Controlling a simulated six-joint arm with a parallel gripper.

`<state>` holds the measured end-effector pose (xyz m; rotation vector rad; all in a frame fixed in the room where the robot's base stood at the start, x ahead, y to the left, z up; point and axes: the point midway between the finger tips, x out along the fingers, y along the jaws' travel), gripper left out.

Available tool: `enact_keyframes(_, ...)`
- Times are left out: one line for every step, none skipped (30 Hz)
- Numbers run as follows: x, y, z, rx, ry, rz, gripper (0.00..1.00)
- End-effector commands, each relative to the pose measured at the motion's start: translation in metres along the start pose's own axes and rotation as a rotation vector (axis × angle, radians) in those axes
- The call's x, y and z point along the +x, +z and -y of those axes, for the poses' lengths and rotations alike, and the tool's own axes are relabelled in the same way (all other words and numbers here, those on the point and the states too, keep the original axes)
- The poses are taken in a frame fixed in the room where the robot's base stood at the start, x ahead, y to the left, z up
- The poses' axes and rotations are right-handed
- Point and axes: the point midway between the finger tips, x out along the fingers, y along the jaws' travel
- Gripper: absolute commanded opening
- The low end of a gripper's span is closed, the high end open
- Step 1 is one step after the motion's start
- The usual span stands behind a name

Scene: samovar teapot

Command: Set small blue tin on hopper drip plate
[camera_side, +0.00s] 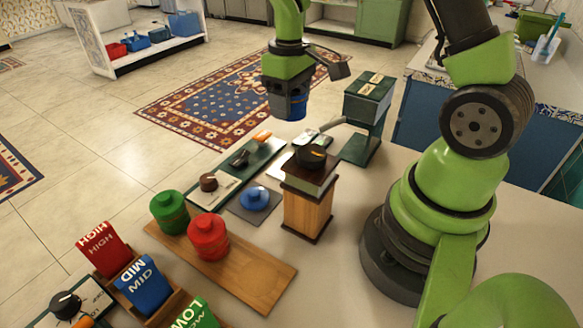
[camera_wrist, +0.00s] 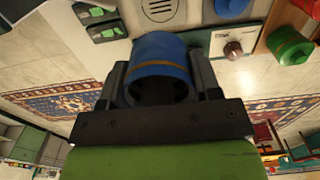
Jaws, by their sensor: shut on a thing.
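My gripper (camera_side: 288,106) is shut on the small blue tin (camera_side: 299,106), holding it in the air above the far side of the table. In the wrist view the tin (camera_wrist: 160,52) sits between the fingers, with a yellowish band and its dark end facing the camera. A dark green hopper (camera_side: 368,98) with a side spout stands right of the tin in the side view. A pale plate (camera_side: 312,137) lies below the spout. In the wrist view a pale plate with a round slotted grille (camera_wrist: 159,9) shows beyond the tin, apart from it.
A wooden box with a black knob (camera_side: 308,205) stands before the hopper. A blue lidded piece (camera_side: 254,199) sits on a grey mat. Green (camera_side: 169,211) and red (camera_side: 208,237) canisters stand on a wooden board (camera_side: 262,280). A dark switch panel (camera_side: 252,158) lies left of the plate.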

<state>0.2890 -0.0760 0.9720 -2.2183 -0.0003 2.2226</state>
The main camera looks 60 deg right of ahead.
Motion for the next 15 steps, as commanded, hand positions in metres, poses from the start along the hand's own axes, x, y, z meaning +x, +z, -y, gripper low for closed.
enact_keyframes(0.008, 0.001, 0.001, -0.002, -0.001, 0.005, 0.34)
enact_keyframes(0.013, 0.001, 0.001, -0.002, -0.001, 0.005, 0.34)
enact_keyframes(0.019, 0.001, 0.001, -0.001, -0.001, 0.005, 0.34)
enact_keyframes(0.023, 0.0, 0.001, -0.001, -0.001, 0.003, 0.34)
enact_keyframes(0.026, 0.0, 0.001, -0.001, -0.001, 0.003, 0.34)
enact_keyframes(0.03, 0.0, 0.001, -0.001, 0.0, 0.003, 0.34)
enact_keyframes(0.034, 0.0, 0.001, -0.002, 0.0, 0.003, 0.34)
enact_keyframes(0.039, 0.001, 0.001, -0.002, 0.0, 0.004, 0.34)
enact_keyframes(0.046, 0.001, 0.001, -0.001, -0.001, 0.005, 0.34)
enact_keyframes(0.053, 0.001, 0.001, -0.001, -0.001, 0.006, 0.34)
enact_keyframes(0.059, 0.001, 0.001, -0.001, -0.001, 0.006, 0.34)
enact_keyframes(0.067, 0.001, 0.001, -0.002, 0.0, 0.006, 0.34)
enact_keyframes(0.072, 0.001, 0.001, -0.001, 0.0, 0.006, 0.34)
enact_keyframes(0.077, 0.001, 0.001, -0.001, 0.0, 0.005, 0.34)
enact_keyframes(0.082, 0.001, 0.001, 0.0, 0.0, 0.003, 0.34)
